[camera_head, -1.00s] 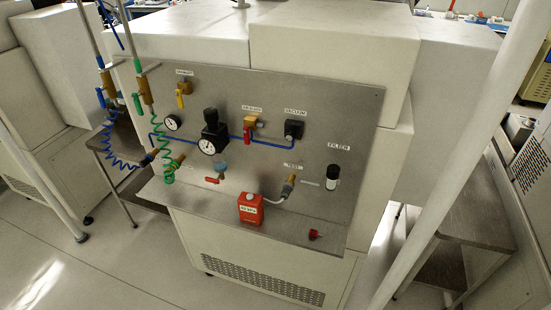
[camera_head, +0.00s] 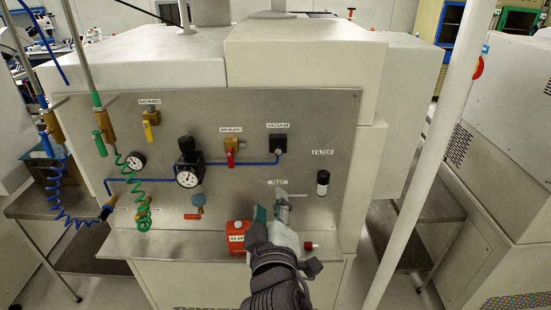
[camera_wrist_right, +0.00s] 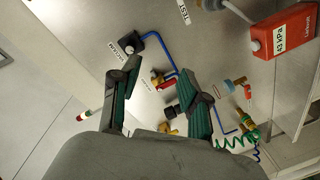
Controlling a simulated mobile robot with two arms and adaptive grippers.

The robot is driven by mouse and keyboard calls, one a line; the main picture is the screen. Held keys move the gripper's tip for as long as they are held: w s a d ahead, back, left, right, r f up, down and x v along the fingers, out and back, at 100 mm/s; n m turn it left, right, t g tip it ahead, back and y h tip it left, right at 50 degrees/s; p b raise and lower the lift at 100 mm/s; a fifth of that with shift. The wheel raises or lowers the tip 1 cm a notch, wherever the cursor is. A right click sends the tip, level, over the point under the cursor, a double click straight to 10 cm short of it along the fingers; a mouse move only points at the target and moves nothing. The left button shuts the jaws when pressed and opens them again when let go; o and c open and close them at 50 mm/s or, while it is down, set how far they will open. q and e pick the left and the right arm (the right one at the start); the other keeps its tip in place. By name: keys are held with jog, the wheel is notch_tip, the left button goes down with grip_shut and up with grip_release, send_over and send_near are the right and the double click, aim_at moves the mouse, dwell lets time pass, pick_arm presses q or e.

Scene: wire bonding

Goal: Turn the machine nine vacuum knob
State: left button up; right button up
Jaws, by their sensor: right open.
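The vacuum knob (camera_head: 278,144) is a black square fitting under the VACUUM label on the grey upright panel (camera_head: 330,120), right of the middle in the head view. A blue line runs left from it. My right gripper (camera_head: 271,209) is in front of the panel, below the knob and apart from it. It covers part of the TEST fitting. In the right wrist view the open, empty fingers (camera_wrist_right: 160,70) show, with the black knob (camera_wrist_right: 130,43) beyond the left fingertip. My left gripper is not in view.
A red box (camera_head: 237,237) stands on the panel's ledge beside my right gripper; it reads 43 kPa in the right wrist view (camera_wrist_right: 285,32). A black filter (camera_head: 322,182), a red-handled valve (camera_head: 230,154) and a gauge regulator (camera_head: 187,178) are nearby. A white pole (camera_head: 430,160) stands at right.

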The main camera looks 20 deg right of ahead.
aim_at(278, 152)
notch_tip(278, 152, up, 4)
jog(key=s+m+h, duration=0.1)
jog(key=s, duration=0.1)
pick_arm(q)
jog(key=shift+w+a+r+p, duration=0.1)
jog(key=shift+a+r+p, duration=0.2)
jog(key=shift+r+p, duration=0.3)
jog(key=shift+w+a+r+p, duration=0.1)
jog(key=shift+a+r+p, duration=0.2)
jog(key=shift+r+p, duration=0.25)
pick_arm(e)
jog(key=shift+t, duration=0.4)
jog(key=x, duration=0.9)
jog(key=d+x, duration=0.1)
jog(key=x, duration=0.4)
jog(key=shift+s+f, duration=0.1)
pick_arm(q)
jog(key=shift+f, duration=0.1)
pick_arm(e)
grip_shut()
jog(key=shift+a+n+p, duration=0.1)
jog(key=shift+n+p, duration=0.5)
jog(key=shift+p, duration=0.35)
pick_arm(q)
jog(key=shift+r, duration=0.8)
